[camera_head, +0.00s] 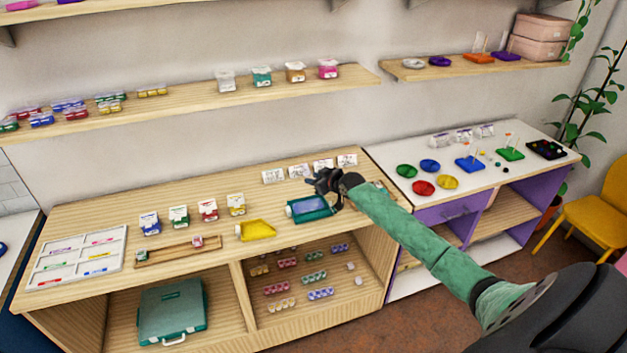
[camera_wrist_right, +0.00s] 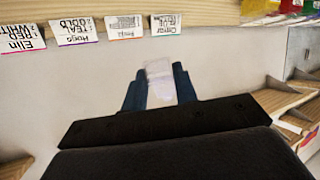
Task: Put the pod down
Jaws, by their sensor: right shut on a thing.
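My right gripper (camera_head: 322,186) is above the wooden counter, over the back right of a teal tray (camera_head: 309,215). In the wrist view the right gripper (camera_wrist_right: 159,88) has its two dark fingers shut on a pale, whitish pod (camera_wrist_right: 160,79), one finger on each side. The pod's contents are not clear. In the head view I cannot make out the pod; the dark gripper covers it. My left gripper is not in view.
Name cards (camera_head: 273,176) stand behind the gripper at the wall. A yellow scoop-shaped tray (camera_head: 257,230), several small boxes (camera_head: 208,210), a wooden rack (camera_head: 178,252) and a white divided tray (camera_head: 122,262) lie to the left. A white counter (camera_head: 393,154) adjoins on the right.

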